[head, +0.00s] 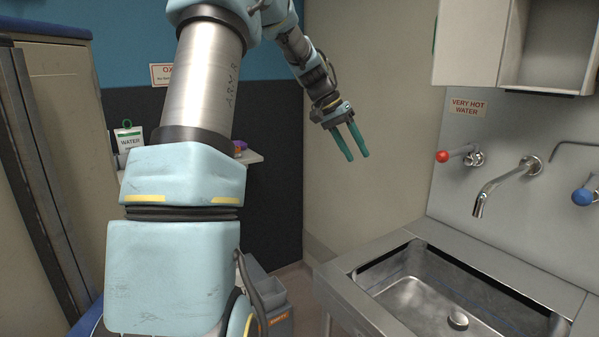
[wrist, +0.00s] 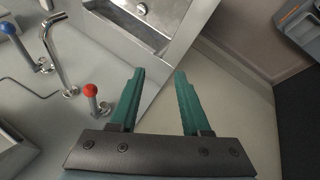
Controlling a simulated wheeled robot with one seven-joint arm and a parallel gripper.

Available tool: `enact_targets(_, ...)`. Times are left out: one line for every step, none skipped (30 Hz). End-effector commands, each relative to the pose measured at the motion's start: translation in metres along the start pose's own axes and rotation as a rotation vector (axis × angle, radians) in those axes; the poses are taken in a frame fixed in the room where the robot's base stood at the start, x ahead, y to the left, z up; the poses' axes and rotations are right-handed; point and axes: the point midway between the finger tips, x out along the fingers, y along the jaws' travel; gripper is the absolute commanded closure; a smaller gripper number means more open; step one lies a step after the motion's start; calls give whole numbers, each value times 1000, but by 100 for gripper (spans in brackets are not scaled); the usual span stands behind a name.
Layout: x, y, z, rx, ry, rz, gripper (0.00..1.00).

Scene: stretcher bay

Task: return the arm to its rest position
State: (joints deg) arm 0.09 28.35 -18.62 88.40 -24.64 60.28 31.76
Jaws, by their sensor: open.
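My gripper (head: 353,146) hangs in the air at the upper middle of the head view, its two green fingers pointing down and slightly right. It is in front of the pale wall, left of the sink and apart from it. In the wrist view my gripper (wrist: 156,90) has its fingers spread with nothing between them. My arm rises large at the left of the head view, bends at the top and comes down to the gripper. The top of the bend is cut off by the frame.
A steel sink (head: 355,301) stands at the lower right, with a tap (head: 497,190), a red-knobbed valve (head: 441,157) and a blue-knobbed valve (head: 583,197) above it. An open cabinet (head: 468,45) hangs above. A shelf (head: 252,158) is behind my arm. A grey bin (head: 270,292) stands on the floor.

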Motion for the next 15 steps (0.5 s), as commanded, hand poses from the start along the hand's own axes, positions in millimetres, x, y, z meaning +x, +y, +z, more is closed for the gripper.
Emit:
enact_targets(8, -10, 30, -53, -24, -66, 53)
enact_targets(11, -18, 46, -85, -33, -106, 53)
enact_targets(15, -26, 68, -126, -42, -157, 53)
enact_targets(17, -33, 85, -156, -48, -194, 53)
enact_targets(18, -39, 102, -184, -52, -230, 53)
enact_targets(20, -46, 127, -221, -58, -275, 53)
enact_targets(21, -51, 145, -249, -59, -308, 53)
enact_targets(22, -56, 163, -274, -60, -340, 53)
enact_targets(22, -61, 187, -306, -58, -379, 53)
enact_targets(23, -64, 205, -330, -57, -405, 53)
enact_targets(24, -67, 223, -351, -55, -429, 53)
enact_targets(24, -69, 244, -377, -51, -457, 53)
enact_targets(25, -70, 259, -394, -47, -475, 53)
enact_targets(26, -71, 273, -412, -43, -491, 53)
enact_targets(27, -72, 289, -429, -38, -508, 53)
